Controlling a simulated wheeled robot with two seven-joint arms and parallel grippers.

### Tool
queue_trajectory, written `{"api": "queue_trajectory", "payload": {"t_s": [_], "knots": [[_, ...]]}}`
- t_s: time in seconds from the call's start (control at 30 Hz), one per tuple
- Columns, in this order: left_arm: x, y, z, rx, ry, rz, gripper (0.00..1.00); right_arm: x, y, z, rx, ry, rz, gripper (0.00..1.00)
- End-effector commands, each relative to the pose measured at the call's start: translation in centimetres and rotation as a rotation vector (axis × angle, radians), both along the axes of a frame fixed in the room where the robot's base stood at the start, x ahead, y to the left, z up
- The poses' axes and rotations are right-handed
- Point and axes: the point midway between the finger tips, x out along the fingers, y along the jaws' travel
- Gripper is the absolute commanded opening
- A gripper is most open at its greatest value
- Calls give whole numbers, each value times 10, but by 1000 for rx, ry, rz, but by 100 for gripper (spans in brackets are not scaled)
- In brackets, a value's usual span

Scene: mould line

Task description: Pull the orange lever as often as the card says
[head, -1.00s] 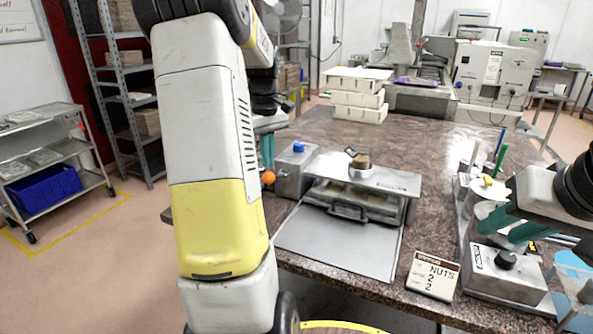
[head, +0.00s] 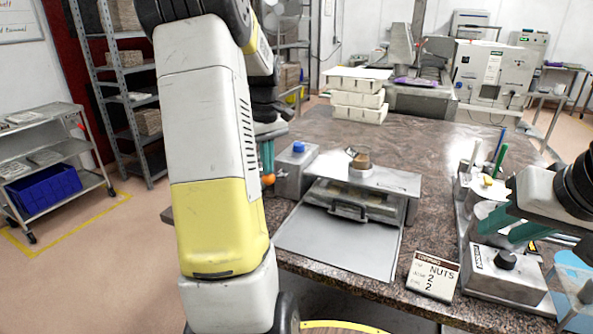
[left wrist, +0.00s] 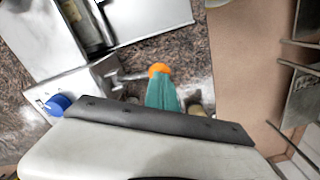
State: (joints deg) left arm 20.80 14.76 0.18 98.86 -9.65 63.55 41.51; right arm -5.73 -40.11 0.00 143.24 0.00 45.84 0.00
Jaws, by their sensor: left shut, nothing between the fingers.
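The orange lever knob (head: 268,180) is at the left side of a grey metal box with a blue button (head: 298,147). My left gripper (head: 267,160) is shut and empty, its teal fingertips at the knob from above. In the left wrist view the fingertips (left wrist: 162,92) overlap the knob (left wrist: 159,69); I cannot tell if they touch. The lever's rod is mostly hidden in the head view. My right gripper (head: 515,226) looks open, above the right-hand station.
A press with a drawer handle (head: 348,211) and a flat metal plate (head: 335,246) adjoin the box. A grey box with a black knob (head: 505,260) stands at right. White stacked moulds (head: 359,97) sit at the back. The table's middle is clear.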

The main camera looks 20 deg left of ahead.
Motion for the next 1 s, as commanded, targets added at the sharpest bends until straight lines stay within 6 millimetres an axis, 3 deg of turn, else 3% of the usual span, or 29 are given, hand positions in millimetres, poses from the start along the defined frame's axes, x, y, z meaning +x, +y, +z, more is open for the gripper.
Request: {"api": "queue_trajectory", "payload": {"t_s": [1.0], "knots": [[-4,0,-44,0,-1,0,0,0,0,0,0,0,0,34]]}}
